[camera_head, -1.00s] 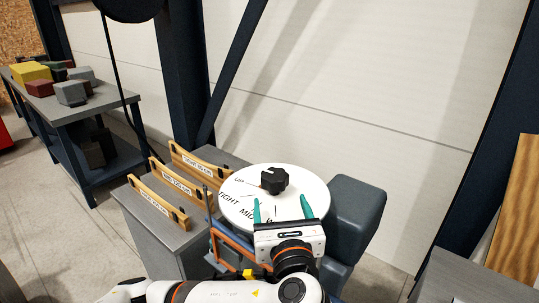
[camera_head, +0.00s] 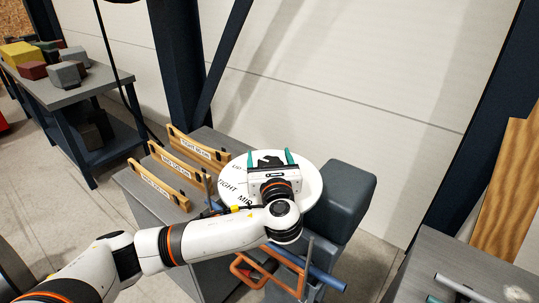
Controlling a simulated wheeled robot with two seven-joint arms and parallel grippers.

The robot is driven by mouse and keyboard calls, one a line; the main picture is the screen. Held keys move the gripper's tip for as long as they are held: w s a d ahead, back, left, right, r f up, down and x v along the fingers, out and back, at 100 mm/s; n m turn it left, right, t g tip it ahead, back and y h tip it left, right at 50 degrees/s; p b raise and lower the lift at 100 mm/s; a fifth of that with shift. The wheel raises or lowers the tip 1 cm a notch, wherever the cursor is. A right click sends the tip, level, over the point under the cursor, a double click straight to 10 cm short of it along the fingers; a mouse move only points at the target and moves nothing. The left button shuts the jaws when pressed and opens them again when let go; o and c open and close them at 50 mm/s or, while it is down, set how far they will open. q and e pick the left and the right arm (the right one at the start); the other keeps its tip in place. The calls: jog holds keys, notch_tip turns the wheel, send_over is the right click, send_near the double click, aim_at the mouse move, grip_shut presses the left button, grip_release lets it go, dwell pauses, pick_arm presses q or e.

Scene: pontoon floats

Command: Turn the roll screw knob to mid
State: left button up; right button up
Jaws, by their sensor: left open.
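The roll screw knob (camera_head: 269,157) is black and lobed, and sits on a round white dial (camera_head: 312,182). My left gripper (camera_head: 270,155) is over the dial, its two teal fingers apart, one on each side of the knob in the picture. I cannot tell whether they touch it. The gripper body and wrist hide the knob's near part and the dial's middle. The words UP, TIGHT and part of MID (camera_head: 244,199) show at the dial's left. Which mark the knob points at cannot be seen. My right gripper is not in view.
Wooden gauge boards with labels (camera_head: 180,160) stand on a grey cabinet left of the dial. A dark grey block (camera_head: 345,190) is close on the right. An orange frame (camera_head: 262,275) and blue tube (camera_head: 318,272) lie below. A bench (camera_head: 70,92) with blocks stands far left.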

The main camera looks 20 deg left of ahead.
pick_arm(q)
jog(key=shift+a+f, duration=0.1)
jog(key=shift+c, duration=2.5)
jog(key=c, duration=0.5)
jog(key=shift+o, duration=0.2)
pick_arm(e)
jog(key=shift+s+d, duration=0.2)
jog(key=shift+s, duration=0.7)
pick_arm(q)
jog(key=shift+m+h, duration=0.3)
jog(key=shift+h, duration=0.1)
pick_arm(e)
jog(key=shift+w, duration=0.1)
